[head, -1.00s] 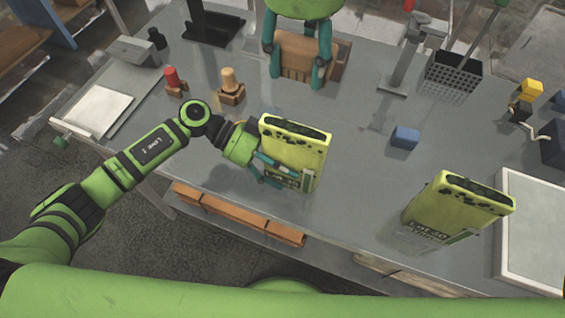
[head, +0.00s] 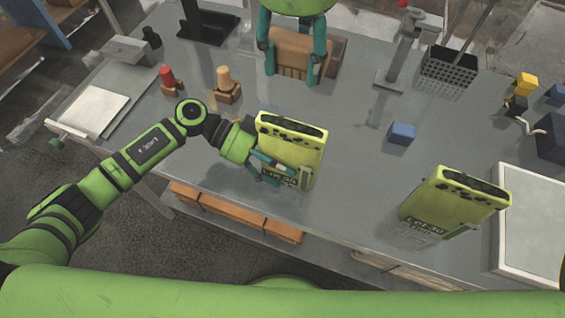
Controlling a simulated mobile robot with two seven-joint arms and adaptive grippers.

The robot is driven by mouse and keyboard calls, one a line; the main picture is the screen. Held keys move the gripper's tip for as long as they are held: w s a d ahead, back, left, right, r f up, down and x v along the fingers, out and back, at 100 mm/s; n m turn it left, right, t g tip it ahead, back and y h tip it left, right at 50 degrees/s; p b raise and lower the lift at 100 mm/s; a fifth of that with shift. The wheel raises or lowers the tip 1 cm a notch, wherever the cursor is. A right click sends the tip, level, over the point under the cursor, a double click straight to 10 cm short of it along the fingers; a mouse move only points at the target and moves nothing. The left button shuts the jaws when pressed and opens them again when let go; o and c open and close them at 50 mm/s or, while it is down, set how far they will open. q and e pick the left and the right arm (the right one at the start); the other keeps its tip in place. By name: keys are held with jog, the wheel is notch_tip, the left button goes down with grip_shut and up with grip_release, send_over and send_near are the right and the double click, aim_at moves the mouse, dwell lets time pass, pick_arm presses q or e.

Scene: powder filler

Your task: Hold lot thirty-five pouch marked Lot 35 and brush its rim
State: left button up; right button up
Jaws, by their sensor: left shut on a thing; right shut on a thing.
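A yellow-green pouch (head: 291,137) with a dark, speckled open top stands upright at the middle of the table. My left gripper (head: 278,172) is shut on its lower front, and its fingers partly cover the label, which I cannot read surely. A similar pouch (head: 455,198) stands apart at the right; its label seems to read Lot 30. My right gripper (head: 294,72) is at the back, its teal fingers shut on a wooden brush-like block (head: 292,52). A brown piece (head: 335,62), perhaps a holder, shows behind it.
A blue block (head: 402,132) lies between the pouches. A red-topped peg (head: 167,78) and a tan-topped peg (head: 224,78) stand at left. A black basket (head: 447,72) and grey stand (head: 393,70) are at the back. A white-topped tray (head: 535,225) lies at right.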

aim_at(291, 129)
dwell(0.3)
jog(key=a+f, duration=0.1)
jog(key=f, duration=0.1)
jog(key=w+a+f, duration=0.1)
jog(key=a+f, duration=0.2)
jog(key=f, duration=0.1)
jog(key=shift+w+a+f, duration=0.25)
jog(key=shift+w+f, duration=0.05)
jog(key=shift+f, duration=2.6)
jog(key=shift+f, duration=0.55)
jog(key=shift+s+d, duration=0.2)
jog(key=shift+d, duration=0.35)
jog(key=shift+s+d, duration=0.2)
jog(key=shift+d, duration=0.35)
jog(key=shift+d, duration=0.15)
jog(key=shift+s+d+r, duration=0.1)
jog(key=shift+s+d, duration=0.1)
jog(key=shift+d, duration=0.25)
jog(key=shift+s+d, duration=0.15)
jog(key=shift+d, duration=0.3)
